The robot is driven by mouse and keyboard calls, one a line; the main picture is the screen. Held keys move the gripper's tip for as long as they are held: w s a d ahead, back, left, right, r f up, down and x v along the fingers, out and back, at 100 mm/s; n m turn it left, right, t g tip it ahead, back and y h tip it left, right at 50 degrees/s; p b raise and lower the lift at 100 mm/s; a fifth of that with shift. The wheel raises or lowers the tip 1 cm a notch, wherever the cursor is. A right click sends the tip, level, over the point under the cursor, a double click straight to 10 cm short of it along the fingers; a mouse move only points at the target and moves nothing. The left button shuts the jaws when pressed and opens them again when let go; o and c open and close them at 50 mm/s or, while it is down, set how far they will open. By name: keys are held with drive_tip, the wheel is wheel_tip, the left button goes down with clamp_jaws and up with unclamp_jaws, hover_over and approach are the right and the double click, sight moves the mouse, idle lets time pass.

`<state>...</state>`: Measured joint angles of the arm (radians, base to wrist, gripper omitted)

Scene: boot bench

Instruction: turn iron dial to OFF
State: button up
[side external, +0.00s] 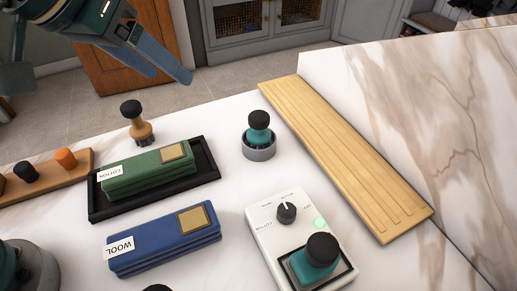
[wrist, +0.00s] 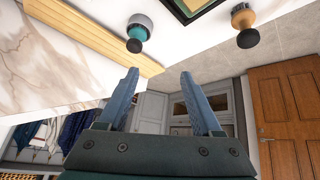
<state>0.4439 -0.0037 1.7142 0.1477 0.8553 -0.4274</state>
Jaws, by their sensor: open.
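The iron dial (side external: 286,212) is a black round knob on a white base unit (side external: 262,238) at the lower middle of the side external view. Its white mark points towards the top of the picture, between small printed labels; COTTON reads at lower left, the others are too small to be sure of. A teal iron (side external: 316,268) with a black knob sits on the same unit, just below the dial. My gripper (side external: 170,74) is open and empty at the upper left, well away from the dial. In the wrist view my gripper (wrist: 160,74) shows spread blue fingers; the dial is not visible there.
A teal-handled tool in a grey cup (side external: 259,150) stands beyond the dial. A ribbed wooden board (side external: 345,160) lies right. Marble between is clear.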

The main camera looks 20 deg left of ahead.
drive_tip(key=s+a+n, duration=0.1)
drive_tip(key=s+a, duration=0.2)
drive_tip(key=a, duration=0.3)
drive_tip(key=shift+s+a+r+y, duration=0.3)
drive_tip(key=shift+a+r+y, duration=0.1)
drive_tip(key=shift+r, duration=0.05)
drive_tip(key=shift+n, duration=0.4)
